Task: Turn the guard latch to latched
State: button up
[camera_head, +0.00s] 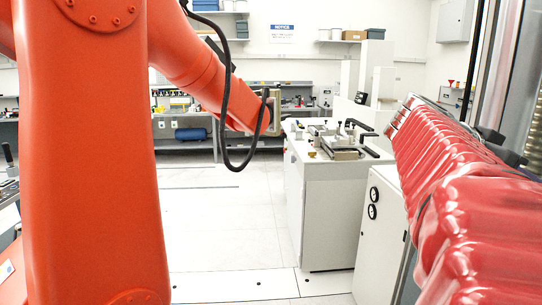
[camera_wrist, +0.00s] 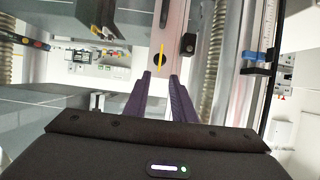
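In the wrist view, my gripper (camera_wrist: 160,75) points at a pale pinkish upright panel (camera_wrist: 173,25). Its two purple fingers are apart, with a clear gap and nothing between them. Just beyond the fingertips, on the panel, is a small dark round part with a thin yellow bar (camera_wrist: 162,50), which looks like the guard latch. The yellow bar stands nearly upright in the picture. I cannot tell whether the fingertips touch it. In the head view the latch cannot be made out, and my fingers are not clearly visible past the end of my orange arm.
A black block (camera_wrist: 188,43) sits on the panel, right of the yellow bar. Ribbed columns (camera_wrist: 233,45) stand near it, with a blue part (camera_wrist: 258,56) on a rail further right. In the head view, a white cabinet (camera_head: 325,205) carries fixtures; the floor (camera_head: 220,230) left of it is clear.

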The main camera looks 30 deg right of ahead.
jog(key=x, duration=0.9)
jog(key=shift+s+d+f, duration=0.15)
jog(key=shift+d+f, duration=0.05)
jog(key=shift+d, duration=0.05)
jog(key=shift+c, duration=0.5)
grip_shut()
